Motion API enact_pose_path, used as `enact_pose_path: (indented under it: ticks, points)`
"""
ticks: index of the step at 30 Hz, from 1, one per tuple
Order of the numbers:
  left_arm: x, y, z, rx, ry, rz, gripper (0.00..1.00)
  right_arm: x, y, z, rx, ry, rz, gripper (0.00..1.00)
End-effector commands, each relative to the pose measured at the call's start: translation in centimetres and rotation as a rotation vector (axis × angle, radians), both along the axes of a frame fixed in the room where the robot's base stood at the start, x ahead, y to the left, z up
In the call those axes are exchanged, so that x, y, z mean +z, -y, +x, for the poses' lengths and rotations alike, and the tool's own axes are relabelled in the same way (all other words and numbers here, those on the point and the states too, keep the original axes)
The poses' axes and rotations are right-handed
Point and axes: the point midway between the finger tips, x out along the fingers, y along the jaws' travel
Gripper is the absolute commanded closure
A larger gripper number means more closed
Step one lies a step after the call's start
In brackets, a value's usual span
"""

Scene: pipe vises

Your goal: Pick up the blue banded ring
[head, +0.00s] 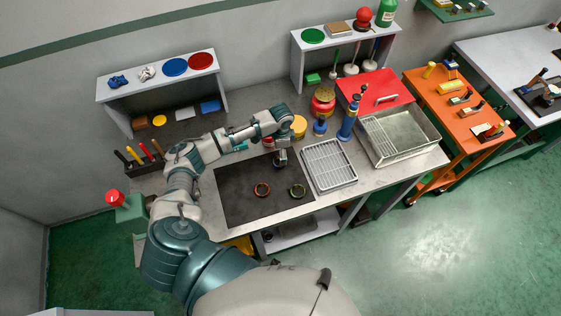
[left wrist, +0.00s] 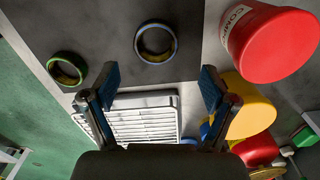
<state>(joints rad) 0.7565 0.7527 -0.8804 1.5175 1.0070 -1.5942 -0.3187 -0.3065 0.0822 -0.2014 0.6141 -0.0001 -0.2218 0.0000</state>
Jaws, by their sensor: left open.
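The blue banded ring (left wrist: 156,42) lies flat on the dark mat in the left wrist view, beyond my fingertips and near the upper middle. I cannot make it out in the head view, where my arm and gripper may cover it. My left gripper (left wrist: 158,88) is open and empty, its two blue-padded fingers apart, with the ring ahead of the gap. In the head view the left gripper (head: 281,158) hangs over the mat's far right part. A green banded ring (head: 297,190) and a red banded ring (head: 262,189) lie nearer. The green one also shows in the wrist view (left wrist: 67,68).
The dark mat (head: 235,200) covers the bench's front left. A red labelled container (left wrist: 270,42) and a yellow one (left wrist: 248,105) stand close to the gripper's right in the wrist view.

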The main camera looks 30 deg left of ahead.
Motion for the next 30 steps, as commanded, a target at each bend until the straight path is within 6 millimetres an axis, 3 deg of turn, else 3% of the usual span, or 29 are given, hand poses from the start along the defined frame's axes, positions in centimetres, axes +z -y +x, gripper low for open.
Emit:
enact_pose_path:
  ticks: [3,6,12,16,21,27,30]
  points:
    - [-0.8,0.0,-0.2,0.0,-0.001,0.0,0.15,0.3,-0.3,2.3,0.0,0.036,0.005,0.6]
    - [-2.1,0.1,-0.5,-0.001,-0.003,0.0,0.15,0.7,-0.4,2.7,-0.001,0.041,0.007,0.6]
    - [-5.0,0.0,-0.6,0.001,-0.001,0.0,0.15,0.8,-0.6,1.3,-0.002,0.021,0.009,0.6]
    - [-5.6,0.1,-0.5,-0.001,-0.001,0.001,0.15,0.8,-0.6,0.1,-0.003,0.003,0.007,0.6]
    - [-5.6,0.1,-0.6,-0.001,0.0,0.001,0.15,0.8,-0.5,0.2,-0.004,0.004,0.006,0.6]
    - [-5.6,0.1,-0.5,-0.001,0.001,0.001,0.65,0.8,-0.2,0.8,-0.003,0.013,0.003,0.6]
    - [-5.6,0.0,-0.5,-0.001,-0.001,0.001,0.83,0.8,-0.1,1.0,-0.002,0.015,0.001,0.6]
